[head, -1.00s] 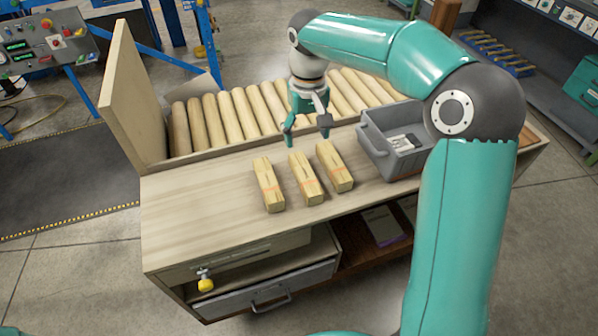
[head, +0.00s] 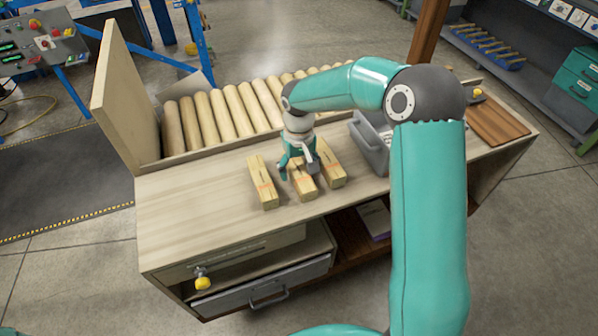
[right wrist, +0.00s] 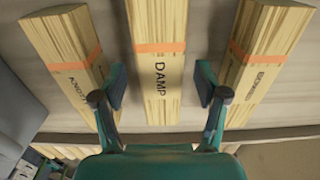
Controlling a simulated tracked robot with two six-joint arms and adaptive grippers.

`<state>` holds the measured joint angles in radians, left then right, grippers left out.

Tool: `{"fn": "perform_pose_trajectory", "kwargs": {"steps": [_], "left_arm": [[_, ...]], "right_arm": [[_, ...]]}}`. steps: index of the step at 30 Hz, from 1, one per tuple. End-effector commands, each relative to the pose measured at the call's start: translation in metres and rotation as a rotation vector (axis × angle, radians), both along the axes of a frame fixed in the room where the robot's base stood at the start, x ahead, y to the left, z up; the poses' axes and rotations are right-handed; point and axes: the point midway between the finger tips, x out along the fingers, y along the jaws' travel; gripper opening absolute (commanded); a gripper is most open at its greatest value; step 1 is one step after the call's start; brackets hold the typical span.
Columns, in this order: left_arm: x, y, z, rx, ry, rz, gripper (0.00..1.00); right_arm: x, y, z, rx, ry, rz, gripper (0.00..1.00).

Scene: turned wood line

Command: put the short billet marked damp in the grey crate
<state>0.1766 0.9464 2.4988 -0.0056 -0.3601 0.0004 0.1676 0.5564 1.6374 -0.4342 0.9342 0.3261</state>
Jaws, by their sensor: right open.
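The short billet marked DAMP (right wrist: 157,25) lies in the middle of three in the right wrist view, with an orange band across it. It is also the middle billet (head: 304,193) in the head view, partly covered by my right gripper (head: 301,172). That gripper is open, with one finger on each side of the damp billet, in the right wrist view (right wrist: 161,84); I cannot tell if they touch it. The grey crate (head: 367,148) stands on the bench to the right, partly hidden by my right arm. My left gripper is out of view.
Similar billets lie close on the left (head: 262,182) and right (head: 330,163) of the damp one. Several round wood pieces (head: 217,118) lie in a row behind, beside an upright board (head: 122,95). The bench top (head: 195,208) is clear at left.

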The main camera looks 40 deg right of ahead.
Motion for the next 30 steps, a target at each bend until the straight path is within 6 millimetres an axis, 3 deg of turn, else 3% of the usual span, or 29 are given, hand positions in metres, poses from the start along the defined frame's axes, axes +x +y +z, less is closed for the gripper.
{"fn": "perform_pose_trajectory", "kwargs": {"steps": [3, 11, 24, 30], "left_arm": [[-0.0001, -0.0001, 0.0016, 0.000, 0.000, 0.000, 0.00], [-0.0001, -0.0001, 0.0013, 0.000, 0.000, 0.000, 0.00], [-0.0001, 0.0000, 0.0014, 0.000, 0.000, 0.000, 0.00], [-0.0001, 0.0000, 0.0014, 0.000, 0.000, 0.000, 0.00]], "right_arm": [[-0.0005, 0.0007, -0.0115, 0.000, 0.001, 0.002, 0.73], [-0.0001, 0.0008, -0.0139, 0.000, 0.000, 0.001, 0.73], [0.0002, 0.0007, -0.0132, 0.000, -0.001, 0.001, 0.00], [0.0000, 0.0005, -0.0130, 0.000, -0.001, 0.001, 0.00]]}}
